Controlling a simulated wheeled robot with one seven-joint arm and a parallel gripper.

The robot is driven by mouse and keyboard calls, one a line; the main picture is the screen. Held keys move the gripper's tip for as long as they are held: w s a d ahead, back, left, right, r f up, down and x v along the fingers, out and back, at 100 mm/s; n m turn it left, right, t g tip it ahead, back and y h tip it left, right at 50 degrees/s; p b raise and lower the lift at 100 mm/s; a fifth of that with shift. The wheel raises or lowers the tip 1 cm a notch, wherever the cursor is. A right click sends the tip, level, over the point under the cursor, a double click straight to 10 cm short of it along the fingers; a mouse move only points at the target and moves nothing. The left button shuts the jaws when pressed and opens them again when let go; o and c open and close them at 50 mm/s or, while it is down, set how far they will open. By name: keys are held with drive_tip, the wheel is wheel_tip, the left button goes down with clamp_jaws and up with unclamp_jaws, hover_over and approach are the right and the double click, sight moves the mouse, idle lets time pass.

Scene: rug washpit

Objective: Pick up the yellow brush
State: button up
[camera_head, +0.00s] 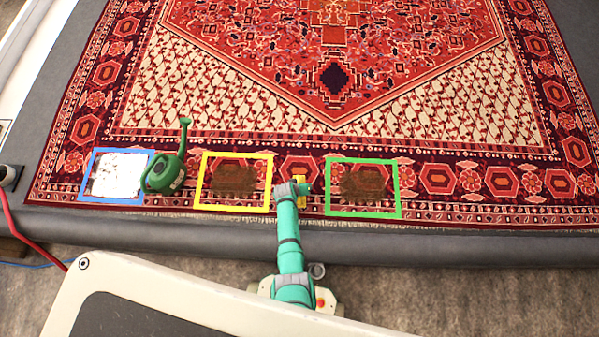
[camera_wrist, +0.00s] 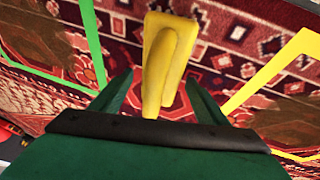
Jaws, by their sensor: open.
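The yellow brush (camera_wrist: 165,55) lies on the red patterned rug in the wrist view, its handle pointing toward my gripper. In the head view only a small part of the brush (camera_head: 302,190) shows beside the end of my arm, between the yellow and green frames. My gripper (camera_wrist: 158,85) is open, with one finger on each side of the brush handle. I cannot tell whether the fingers touch it. In the head view the end of my arm (camera_head: 290,190) hides part of the brush.
A green watering can (camera_head: 163,172) stands between the blue frame (camera_head: 141,176), around a white patch, and the yellow frame (camera_head: 197,182). The green frame (camera_head: 399,190) lies to the right. The yellow and green frames surround brown stains. The rug (camera_head: 430,110) beyond is clear.

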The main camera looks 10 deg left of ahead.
drive_tip(key=shift+w+f, duration=0.1)
drive_tip(key=shift+f, duration=0.15)
drive_tip(key=c, duration=1.2)
drive_tip(key=shift+r, duration=0.1)
drive_tip(key=shift+r, duration=0.4)
wheel_tip(320, 180, up, 2)
drive_tip(key=shift+r, duration=0.15)
drive_tip(key=s+a+r, duration=0.2)
drive_tip(key=s+r, duration=0.3)
drive_tip(key=s, duration=0.1)
drive_tip(key=s+a+r, duration=0.3)
drive_tip(key=s+r, duration=0.1)
drive_tip(key=s, duration=0.3)
drive_tip(key=shift+a+r, duration=0.3)
drive_tip(key=shift+r, duration=0.05)
